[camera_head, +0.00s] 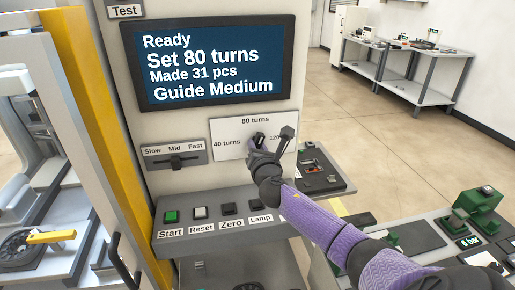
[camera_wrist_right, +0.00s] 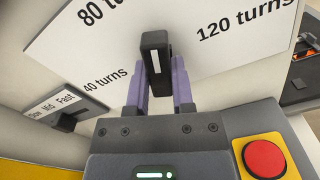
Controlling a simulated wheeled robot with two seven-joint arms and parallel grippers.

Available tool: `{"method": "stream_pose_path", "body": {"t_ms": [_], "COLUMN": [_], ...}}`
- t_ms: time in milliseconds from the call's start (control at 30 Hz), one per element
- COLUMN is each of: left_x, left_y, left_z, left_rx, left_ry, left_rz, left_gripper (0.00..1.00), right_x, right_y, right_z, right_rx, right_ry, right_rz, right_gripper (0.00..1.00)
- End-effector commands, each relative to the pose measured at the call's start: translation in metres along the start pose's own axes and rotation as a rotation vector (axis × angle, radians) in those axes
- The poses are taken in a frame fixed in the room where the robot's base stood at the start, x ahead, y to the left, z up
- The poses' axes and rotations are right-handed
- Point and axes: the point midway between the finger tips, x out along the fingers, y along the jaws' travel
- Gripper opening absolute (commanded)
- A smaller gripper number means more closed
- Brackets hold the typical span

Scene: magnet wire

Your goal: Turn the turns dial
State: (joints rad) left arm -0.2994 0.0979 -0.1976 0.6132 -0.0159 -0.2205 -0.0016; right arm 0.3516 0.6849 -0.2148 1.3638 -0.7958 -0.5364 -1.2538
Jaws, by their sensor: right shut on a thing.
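The turns dial (camera_wrist_right: 155,50) is a black bar-shaped knob with a white line, on a white plate (camera_wrist_right: 215,55) marked 40, 80 and 120 turns. In the right wrist view it stands between the two purple fingers of my right gripper (camera_wrist_right: 160,85), which is shut on it. In the head view my right gripper (camera_head: 258,145) reaches the plate from the lower right and partly hides the dial and the 120 label. The screen (camera_head: 212,65) reads "Ready, Set 80 turns, Made 31 pcs, Guide Medium". My left gripper is not in view.
A Slow-Mid-Fast slider (camera_head: 176,160) is left of the plate. Below are the green Start button (camera_head: 171,216) and the Reset, Zero and Lamp buttons. A red button on a yellow box (camera_wrist_right: 265,160) is close to my right gripper. A bench with green fixtures (camera_head: 470,215) stands at right.

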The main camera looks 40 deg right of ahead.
Motion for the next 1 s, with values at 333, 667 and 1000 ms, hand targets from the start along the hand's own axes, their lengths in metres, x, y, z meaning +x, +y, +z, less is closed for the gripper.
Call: {"method": "stream_pose_path", "body": {"t_ms": [333, 667, 1000], "left_x": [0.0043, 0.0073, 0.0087], "left_y": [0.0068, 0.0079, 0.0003], "left_z": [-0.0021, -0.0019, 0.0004], "left_rx": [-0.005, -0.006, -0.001], "left_ry": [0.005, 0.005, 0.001], "left_rz": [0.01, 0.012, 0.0], "left_gripper": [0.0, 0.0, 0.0], "right_x": [-0.0001, -0.0001, -0.0001], "right_y": [0.0012, 0.0026, 0.0037], "right_z": [-0.0003, 0.0003, 0.0014], "right_rx": [0.328, 0.642, 0.936], "right_ry": [-0.001, 0.0, 0.0], "right_rz": [-0.001, 0.0, 0.0], "right_gripper": [0.0, 0.0, 0.0]}}
